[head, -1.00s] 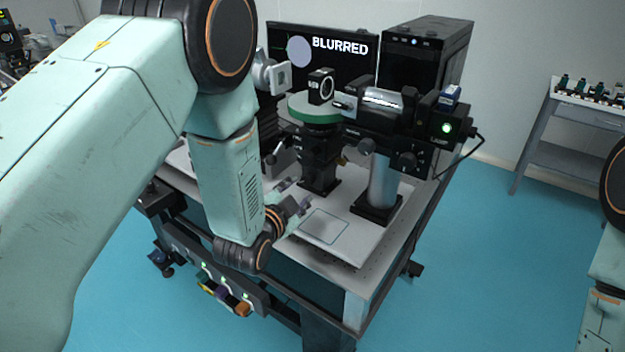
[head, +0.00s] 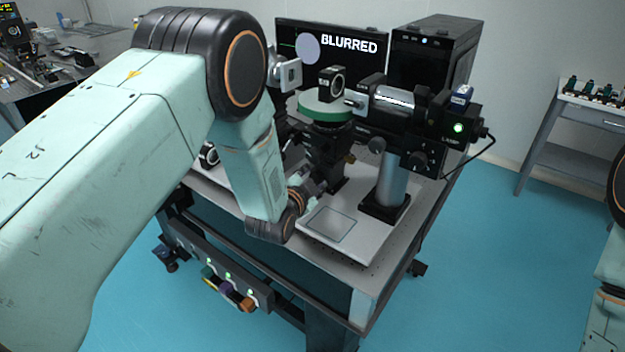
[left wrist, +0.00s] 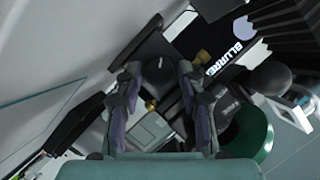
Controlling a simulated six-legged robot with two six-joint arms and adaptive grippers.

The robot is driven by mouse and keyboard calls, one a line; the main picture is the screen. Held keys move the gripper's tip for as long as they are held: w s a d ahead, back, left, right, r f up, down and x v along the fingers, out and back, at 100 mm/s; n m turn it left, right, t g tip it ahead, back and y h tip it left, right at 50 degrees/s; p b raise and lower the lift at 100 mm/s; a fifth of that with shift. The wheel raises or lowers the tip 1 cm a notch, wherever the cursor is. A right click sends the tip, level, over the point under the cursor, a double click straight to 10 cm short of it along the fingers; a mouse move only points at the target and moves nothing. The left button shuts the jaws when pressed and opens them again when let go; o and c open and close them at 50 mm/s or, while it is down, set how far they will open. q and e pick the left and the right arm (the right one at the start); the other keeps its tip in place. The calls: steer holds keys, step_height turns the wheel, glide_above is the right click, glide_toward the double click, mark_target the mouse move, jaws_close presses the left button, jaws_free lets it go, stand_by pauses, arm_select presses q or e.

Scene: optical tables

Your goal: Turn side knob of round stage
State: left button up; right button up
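The round stage (head: 326,107) has a green rim and stands on a black post on the table, with a small black mount on top. A small brass knob (head: 350,158) shows on the side of its post. My left gripper (head: 314,184) is low beside the post, partly hidden by my forearm. In the left wrist view my left gripper (left wrist: 160,98) is open, its two fingers apart on either side of dark and brass parts. A brass knob (left wrist: 203,57) shows beyond the right finger, and the green rim (left wrist: 252,135) is at right. Contact cannot be told. My right gripper is out of view.
A camera tube (head: 395,100) on a silver post (head: 392,180) stands right of the stage. A monitor (head: 300,45) reads "BLURRED" beside a black computer (head: 435,60). A flat square plate (head: 332,223) lies on the white board in front.

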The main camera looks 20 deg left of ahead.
arm_select(q)
steer(key=shift+d, duration=0.1)
steer(key=shift+d, duration=0.1)
steer(key=shift+c, duration=0.6)
steer(key=c, duration=0.4)
jaws_close()
steer(key=shift+n, duration=0.3)
